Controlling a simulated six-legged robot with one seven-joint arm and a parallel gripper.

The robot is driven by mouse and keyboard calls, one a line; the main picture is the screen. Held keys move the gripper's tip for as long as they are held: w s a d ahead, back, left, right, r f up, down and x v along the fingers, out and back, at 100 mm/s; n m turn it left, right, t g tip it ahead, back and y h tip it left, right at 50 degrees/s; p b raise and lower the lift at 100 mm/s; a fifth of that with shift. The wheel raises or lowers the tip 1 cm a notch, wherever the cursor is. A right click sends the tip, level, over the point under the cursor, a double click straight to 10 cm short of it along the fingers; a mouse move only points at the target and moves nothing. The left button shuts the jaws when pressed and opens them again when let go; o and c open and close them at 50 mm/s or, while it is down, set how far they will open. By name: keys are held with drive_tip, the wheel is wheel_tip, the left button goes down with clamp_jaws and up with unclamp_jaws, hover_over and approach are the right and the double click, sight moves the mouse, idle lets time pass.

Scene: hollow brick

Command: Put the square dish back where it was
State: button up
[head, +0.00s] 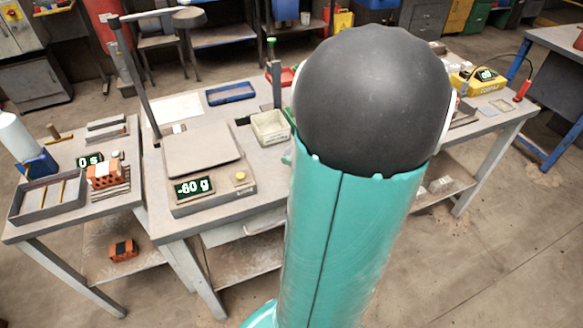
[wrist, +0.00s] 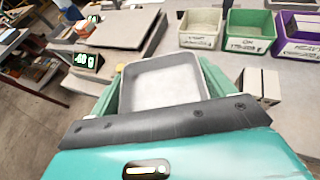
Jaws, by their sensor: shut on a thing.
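The square dish (wrist: 166,84), grey-rimmed with a pale, empty inside, is between the green fingers of my gripper (wrist: 162,92) in the wrist view. My gripper is shut on it. Its near edge is hidden by the gripper body. In the head view my arm hides the dish and the gripper. The bench scale (head: 200,150) has a bare flat plate, and its display shows a negative reading, about -60 g. The scale is also in the wrist view (wrist: 122,30), just beyond the dish to the left. I cannot tell whether the dish touches the bench.
A cream bin (wrist: 200,28), a green bin (wrist: 249,31) and a purple bin (wrist: 297,36) stand in a row beyond the dish. A pale block (wrist: 261,85) is right of my gripper. An orange hollow brick (head: 105,175) and a grey tray (head: 45,203) are on the left table.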

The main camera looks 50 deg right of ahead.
drive_tip(key=s, duration=0.1)
drive_tip(key=s+d, duration=0.1)
drive_tip(key=s, duration=0.1)
drive_tip(key=shift+s, duration=0.3)
drive_tip(key=shift+f, duration=0.15)
drive_tip(key=w+d+f, duration=0.1)
drive_tip(key=w+f, duration=0.2)
drive_tip(key=w, duration=0.1)
drive_tip(key=w+d+f, duration=0.2)
drive_tip(key=w+f, duration=0.1)
drive_tip(key=w, duration=0.1)
drive_tip(key=w+d+f, duration=0.1)
drive_tip(key=w+f, duration=0.2)
drive_tip(key=w, duration=0.1)
drive_tip(key=shift+w+d, duration=0.1)
drive_tip(key=shift+d, duration=0.25)
drive_tip(key=shift+w+f, duration=0.15)
drive_tip(key=shift+f, duration=0.1)
drive_tip(key=shift+w+d+f, duration=0.1)
drive_tip(key=shift+f, duration=1.5)
drive_tip(key=shift+f, duration=0.1)
drive_tip(key=o, duration=0.9)
drive_tip(key=shift+f, duration=0.1)
